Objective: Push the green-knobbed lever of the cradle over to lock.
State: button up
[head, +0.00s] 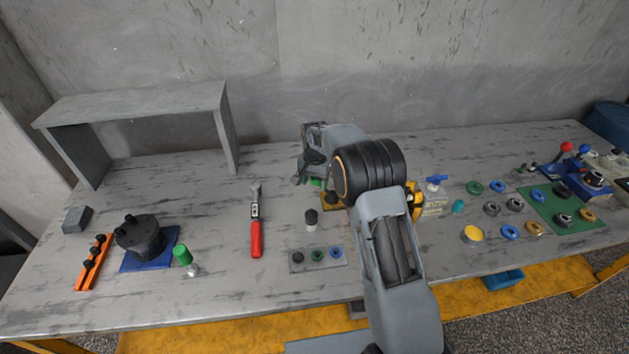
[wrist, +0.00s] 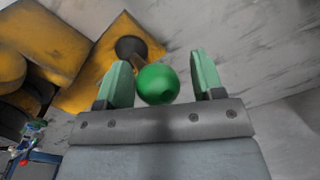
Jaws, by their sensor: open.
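The cradle (wrist: 105,55) is yellow and fills the upper left of the wrist view. In the head view my arm hides most of the cradle (head: 329,199). The lever's round green knob (wrist: 157,84) shows in the wrist view, with its shaft and dark pivot (wrist: 131,48) behind it. My gripper (wrist: 176,82) is open, with one green finger on each side of the knob. The knob is closer to the left finger; whether it touches that finger I cannot tell. In the head view my gripper (head: 311,180) points down at the cradle's left side.
A dark capped cylinder (head: 311,220) and a red-handled tool (head: 256,225) stand or lie to the left. A green mat (head: 562,207) is at the right.

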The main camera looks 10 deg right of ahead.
jog(key=shift+d+r, duration=0.1)
jog(key=shift+r+p, duration=1.95)
jog(key=shift+r, duration=1.05)
